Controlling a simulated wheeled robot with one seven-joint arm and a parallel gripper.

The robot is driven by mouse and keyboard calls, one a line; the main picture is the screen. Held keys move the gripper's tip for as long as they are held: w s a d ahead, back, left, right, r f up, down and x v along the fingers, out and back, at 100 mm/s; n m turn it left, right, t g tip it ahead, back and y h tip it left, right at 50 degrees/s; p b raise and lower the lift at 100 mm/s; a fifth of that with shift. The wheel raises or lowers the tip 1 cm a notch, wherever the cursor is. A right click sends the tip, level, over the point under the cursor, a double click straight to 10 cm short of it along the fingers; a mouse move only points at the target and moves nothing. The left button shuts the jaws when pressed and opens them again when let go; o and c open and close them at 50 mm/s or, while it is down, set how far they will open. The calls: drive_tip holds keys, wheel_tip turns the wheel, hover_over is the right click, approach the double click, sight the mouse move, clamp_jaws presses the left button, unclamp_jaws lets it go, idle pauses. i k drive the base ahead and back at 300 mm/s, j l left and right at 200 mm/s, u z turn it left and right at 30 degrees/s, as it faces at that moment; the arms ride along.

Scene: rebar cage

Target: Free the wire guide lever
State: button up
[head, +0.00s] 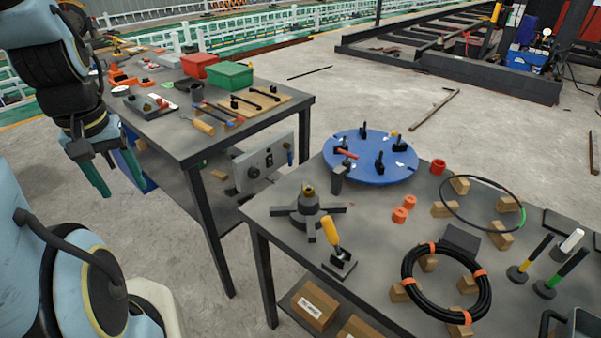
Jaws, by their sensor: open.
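A lever with a yellow handle (330,231) stands tilted on a small black base (340,263) near the front left of the right-hand table. I cannot tell for sure whether it is the wire guide lever. A blue round plate (370,170) behind it carries several black upright clamps and a small red-handled piece (345,153).
A black coil with orange ties (446,311) and a thin black ring (483,203) rest on wooden blocks. Orange rings (400,215) lie nearby. The left table (190,135) holds tools and red and green boxes (230,75). A floor gap separates the tables.

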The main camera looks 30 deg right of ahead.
sight(327, 223)
drive_tip(key=z, duration=1.2)
